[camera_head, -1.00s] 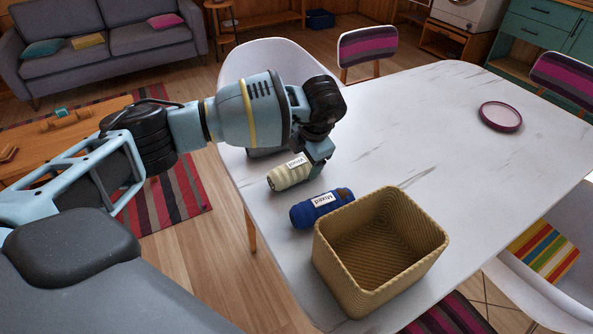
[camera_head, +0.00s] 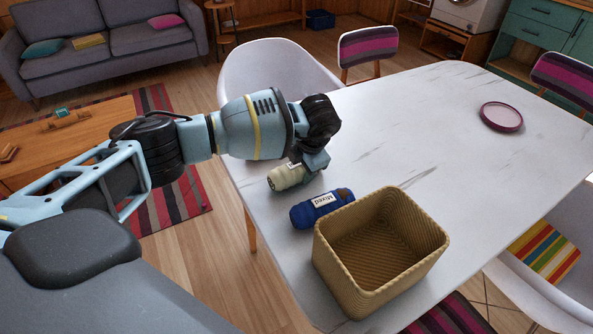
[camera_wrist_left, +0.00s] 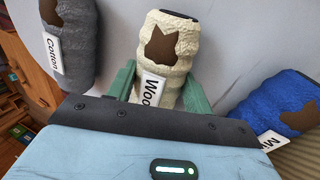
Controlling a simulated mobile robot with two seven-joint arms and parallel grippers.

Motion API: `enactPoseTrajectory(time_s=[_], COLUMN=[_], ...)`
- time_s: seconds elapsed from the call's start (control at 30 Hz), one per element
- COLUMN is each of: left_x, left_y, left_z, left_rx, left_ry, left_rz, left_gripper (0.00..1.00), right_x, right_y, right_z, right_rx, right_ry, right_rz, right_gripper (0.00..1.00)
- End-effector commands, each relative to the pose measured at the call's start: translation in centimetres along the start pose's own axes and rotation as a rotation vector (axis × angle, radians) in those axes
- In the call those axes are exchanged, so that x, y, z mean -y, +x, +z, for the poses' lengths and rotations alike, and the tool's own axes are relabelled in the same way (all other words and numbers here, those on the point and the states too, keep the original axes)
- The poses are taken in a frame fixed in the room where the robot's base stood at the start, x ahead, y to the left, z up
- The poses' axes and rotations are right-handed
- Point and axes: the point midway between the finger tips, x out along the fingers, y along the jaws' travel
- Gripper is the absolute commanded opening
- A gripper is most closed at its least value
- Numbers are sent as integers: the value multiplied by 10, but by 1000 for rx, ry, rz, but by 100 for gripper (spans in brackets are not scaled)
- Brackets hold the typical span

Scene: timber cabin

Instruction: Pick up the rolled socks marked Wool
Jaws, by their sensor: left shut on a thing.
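The cream rolled socks (camera_head: 287,176) lie near the left edge of the white table. In the left wrist view the cream socks (camera_wrist_left: 169,55) carry a white tag reading "Woo", the rest hidden, and a brown patch. My left gripper (camera_head: 305,170) is shut on them, and its green fingers (camera_wrist_left: 158,85) sit on either side of the roll. Whether the roll is clear of the table top I cannot tell. The right gripper is in neither view.
Blue rolled socks (camera_head: 320,208) marked "Mixed" lie close by, beside an empty tan basket (camera_head: 327,267). Grey rolled socks (camera_wrist_left: 72,45) marked "Cotton" lie on the other side in the wrist view. A maroon dish (camera_head: 501,117) stands far right; the table's middle is clear.

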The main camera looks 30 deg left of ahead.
Motion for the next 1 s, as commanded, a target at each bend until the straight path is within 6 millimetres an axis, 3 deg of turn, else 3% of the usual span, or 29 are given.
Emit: enactPoseTrajectory(time_s=[0.1, 0.37, 0.8, 1.0], left_x=[0, -2, -24, -30], left_y=[0, -4, -73, -92], left_z=[0, 0, 1, 0], left_rx=[1, 2, 4, 2], left_ry=[0, -1, -1, -1], left_rz=[0, 1, 1, 0], left_gripper=[26, 26, 26, 26], right_x=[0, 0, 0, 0], right_y=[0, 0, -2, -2], right_z=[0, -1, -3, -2], right_rx=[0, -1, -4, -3], right_ry=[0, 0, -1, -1], right_rz=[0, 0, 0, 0], right_gripper=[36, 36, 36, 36])
